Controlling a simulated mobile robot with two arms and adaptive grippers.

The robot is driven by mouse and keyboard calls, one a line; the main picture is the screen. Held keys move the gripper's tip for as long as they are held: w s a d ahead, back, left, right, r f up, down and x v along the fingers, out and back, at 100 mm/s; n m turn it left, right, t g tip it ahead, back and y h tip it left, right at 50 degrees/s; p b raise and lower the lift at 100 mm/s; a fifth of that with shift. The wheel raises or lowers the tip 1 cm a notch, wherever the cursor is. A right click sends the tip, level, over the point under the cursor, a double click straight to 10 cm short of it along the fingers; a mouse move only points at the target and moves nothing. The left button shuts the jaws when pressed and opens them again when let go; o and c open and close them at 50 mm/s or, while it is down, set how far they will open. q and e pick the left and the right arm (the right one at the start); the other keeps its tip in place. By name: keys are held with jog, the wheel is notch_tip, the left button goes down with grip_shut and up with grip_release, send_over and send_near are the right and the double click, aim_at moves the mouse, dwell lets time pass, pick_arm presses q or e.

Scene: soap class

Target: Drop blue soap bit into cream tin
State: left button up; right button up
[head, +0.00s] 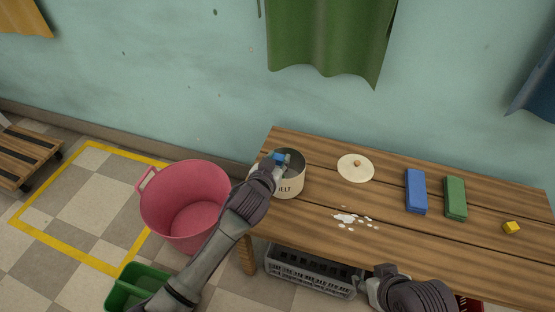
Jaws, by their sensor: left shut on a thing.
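The cream tin (292,184) stands open on the left end of the wooden table. Its lid (356,168), cream with a small knob, lies on the table to the right. The blue soap bit (280,157) is held by my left gripper (278,161) at the tin's mouth, over its left part. I cannot tell how far below the rim it sits. My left arm hides part of the tin's left side. My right gripper (372,290) is at the table's front edge, partly hidden by its own wrist, and its jaws are not clear.
A blue bar (416,191), a green bar (455,198) and a yellow bit (512,227) lie on the table's right. White crumbs (347,218) lie near the front. A pink tub (185,202) and a green bin (135,284) stand on the floor; a grey crate (310,270) is beneath the table.

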pick_arm(q)
jog(key=o, duration=0.9)
jog(key=shift+o, duration=0.2)
jog(key=shift+s, duration=0.1)
jog(key=v, duration=1.2)
